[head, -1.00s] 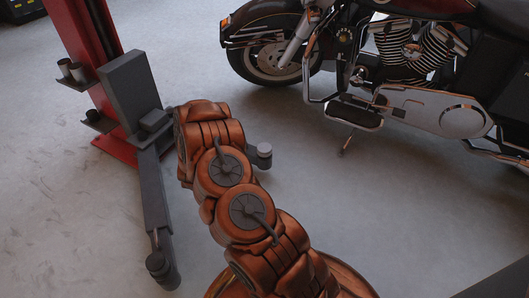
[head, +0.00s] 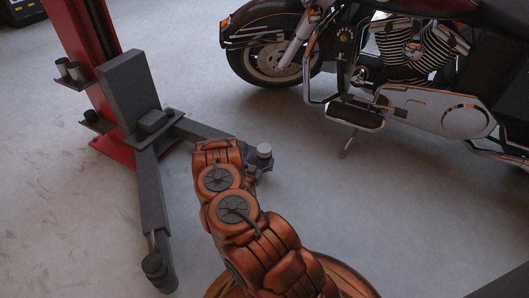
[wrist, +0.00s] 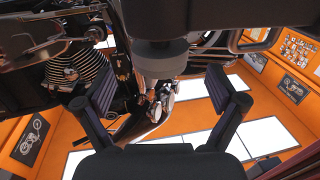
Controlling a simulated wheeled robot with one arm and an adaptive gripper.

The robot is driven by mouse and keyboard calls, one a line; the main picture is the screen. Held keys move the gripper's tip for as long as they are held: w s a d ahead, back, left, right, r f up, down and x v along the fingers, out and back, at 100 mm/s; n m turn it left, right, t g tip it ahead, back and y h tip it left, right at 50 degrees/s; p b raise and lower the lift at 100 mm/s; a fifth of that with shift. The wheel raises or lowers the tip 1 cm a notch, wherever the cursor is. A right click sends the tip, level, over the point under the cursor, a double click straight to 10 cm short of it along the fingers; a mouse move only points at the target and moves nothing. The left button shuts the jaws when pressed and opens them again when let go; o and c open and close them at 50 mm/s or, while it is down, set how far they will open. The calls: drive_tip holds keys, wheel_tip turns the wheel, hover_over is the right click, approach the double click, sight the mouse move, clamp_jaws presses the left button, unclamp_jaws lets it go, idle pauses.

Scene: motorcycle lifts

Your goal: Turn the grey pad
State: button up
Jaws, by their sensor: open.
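In the head view a light grey round pad (head: 264,150) stands on the end of the right lift arm (head: 205,133). A second, darker pad (head: 153,265) is on the end of the front lift arm. In the wrist view, which looks upward, a grey round part (wrist: 158,58) shows under a dark beam at top centre. I cannot tell for sure that it is the same pad. My gripper (wrist: 160,100) is open, with its two dark fingers apart on either side below this grey part and nothing between them.
The red lift post (head: 85,40) with its dark carriage (head: 130,85) stands at the left. A black and chrome motorcycle (head: 400,80) stands at the back right. The floor between the lift arms and the motorcycle is clear.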

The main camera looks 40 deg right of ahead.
sight(265, 149)
drive_tip(key=b+x, duration=0.1)
drive_tip(key=x, duration=0.2)
drive_tip(key=shift+w+d+f, duration=0.1)
drive_tip(key=shift+d+f, duration=0.1)
drive_tip(key=shift+d, duration=0.15)
drive_tip(key=shift+b+x, duration=0.35)
drive_tip(key=shift+x, duration=0.5)
drive_tip(key=shift+w+r, duration=0.1)
drive_tip(key=shift+r, duration=0.05)
drive_tip(key=c, duration=1.2)
drive_tip(key=shift+o, duration=0.2)
drive_tip(key=shift+r+n+t+p, duration=0.25)
drive_tip(key=shift+t+p, duration=0.25)
drive_tip(key=shift+p, duration=0.5)
